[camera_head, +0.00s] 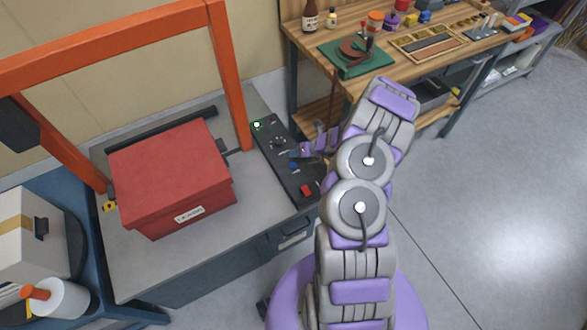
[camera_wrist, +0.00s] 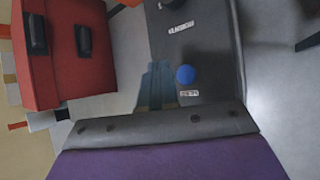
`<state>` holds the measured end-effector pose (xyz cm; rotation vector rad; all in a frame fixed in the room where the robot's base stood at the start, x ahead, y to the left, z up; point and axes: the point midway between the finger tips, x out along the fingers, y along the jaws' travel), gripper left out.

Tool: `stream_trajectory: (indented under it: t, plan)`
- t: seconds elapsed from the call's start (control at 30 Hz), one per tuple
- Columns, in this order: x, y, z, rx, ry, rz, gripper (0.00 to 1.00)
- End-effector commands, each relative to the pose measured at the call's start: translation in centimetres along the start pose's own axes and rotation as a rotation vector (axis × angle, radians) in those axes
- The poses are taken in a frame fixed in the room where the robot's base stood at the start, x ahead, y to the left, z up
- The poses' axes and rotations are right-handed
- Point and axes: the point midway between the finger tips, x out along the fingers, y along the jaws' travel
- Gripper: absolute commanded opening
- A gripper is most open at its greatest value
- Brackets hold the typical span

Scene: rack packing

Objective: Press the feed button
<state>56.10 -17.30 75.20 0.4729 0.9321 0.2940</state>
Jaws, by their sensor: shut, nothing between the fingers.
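A dark control panel (camera_head: 272,150) runs along the right edge of the grey machine table. It carries a blue button (camera_head: 293,166), a red button (camera_head: 306,189), a black knob (camera_head: 277,143) and a lit green button (camera_head: 257,125). In the wrist view the blue button (camera_wrist: 185,74) has a small white label beside it, too small to read surely. My gripper (camera_head: 299,151) is shut and empty, over the panel close to the blue button. In the wrist view its fingers (camera_wrist: 156,80) show just left of the blue button; I cannot tell whether they touch the panel.
A red lidded box (camera_head: 170,180) sits on the table left of the panel, under an orange frame (camera_head: 235,85). A wooden workbench (camera_head: 330,70) with several small items stands at the back right. The floor on the right is clear.

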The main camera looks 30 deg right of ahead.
Motion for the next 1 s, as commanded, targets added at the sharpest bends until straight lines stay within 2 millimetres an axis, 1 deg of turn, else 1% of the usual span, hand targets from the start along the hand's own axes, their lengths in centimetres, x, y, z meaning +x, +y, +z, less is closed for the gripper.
stream_trajectory:
  t: [0.03, 0.2, 0.3, 0.43, 1.0]
  plan:
    - [0.9, -0.6, -0.7, 0.0, 0.001, 0.0, 0.0]
    - [2.1, -1.4, -1.5, -0.001, 0.002, 0.0, 0.0]
    - [2.5, -1.8, -1.8, -0.001, 0.002, 0.001, 0.0]
    - [2.6, -2.0, -1.9, -0.001, 0.0, 0.001, 0.0]
    - [2.6, -1.9, -1.9, -0.001, 0.0, 0.001, 0.0]
